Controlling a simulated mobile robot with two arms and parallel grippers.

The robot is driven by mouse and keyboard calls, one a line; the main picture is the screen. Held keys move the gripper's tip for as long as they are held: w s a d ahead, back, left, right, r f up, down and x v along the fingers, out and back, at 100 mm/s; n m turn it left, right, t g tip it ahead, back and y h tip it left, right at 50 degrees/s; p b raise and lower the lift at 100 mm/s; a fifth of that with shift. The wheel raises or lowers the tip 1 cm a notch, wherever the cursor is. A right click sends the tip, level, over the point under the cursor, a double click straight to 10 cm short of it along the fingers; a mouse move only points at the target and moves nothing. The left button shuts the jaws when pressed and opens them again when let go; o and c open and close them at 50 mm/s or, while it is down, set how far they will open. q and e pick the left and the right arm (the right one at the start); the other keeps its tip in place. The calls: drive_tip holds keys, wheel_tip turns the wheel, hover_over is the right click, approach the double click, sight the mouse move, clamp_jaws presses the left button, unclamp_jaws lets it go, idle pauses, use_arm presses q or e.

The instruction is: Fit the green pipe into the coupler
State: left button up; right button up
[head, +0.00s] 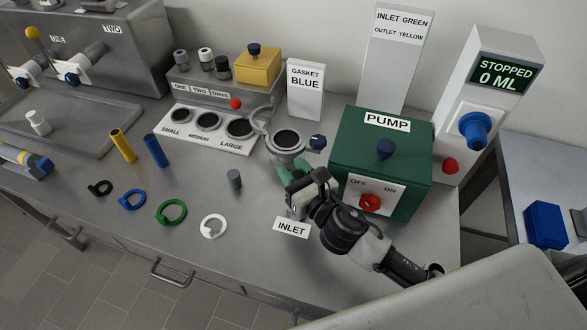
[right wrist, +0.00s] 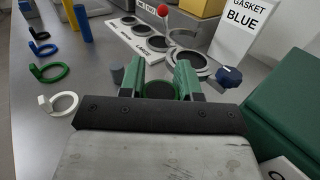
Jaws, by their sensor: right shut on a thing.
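My right gripper (head: 290,178) is in front of the coupler (head: 286,142), a grey ring with a dark opening, an open clamp arm and a blue knob (head: 317,142). The gripper is shut on the green pipe (right wrist: 160,89). In the right wrist view only the pipe's dark round end shows between the green fingers. The coupler (right wrist: 188,62) is just beyond the fingers there, slightly right. The pipe's far part is hidden, so I cannot tell whether it touches the coupler. My left gripper is not in view.
A green pump (head: 410,150) with a red switch stands close right of my right arm. Yellow (head: 122,146) and blue (head: 156,150) pipes stand left. Green (head: 171,212) and white (head: 213,226) rings lie near the front. A gasket box (head: 306,92) stands behind the coupler.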

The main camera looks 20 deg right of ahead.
drive_tip(key=shift+f+b, duration=1.6)
drive_tip(key=shift+f, duration=0.45)
drive_tip(key=o, duration=1)
drive_tip(key=shift+r, duration=0.1)
drive_tip(key=shift+s, duration=0.1)
drive_tip(key=b+v, duration=0.2)
drive_tip(key=v, duration=0.8)
drive_tip(key=shift+s+d+b, duration=0.15)
drive_tip(key=shift+s+b, duration=0.1)
drive_tip(key=shift+b, duration=0.15)
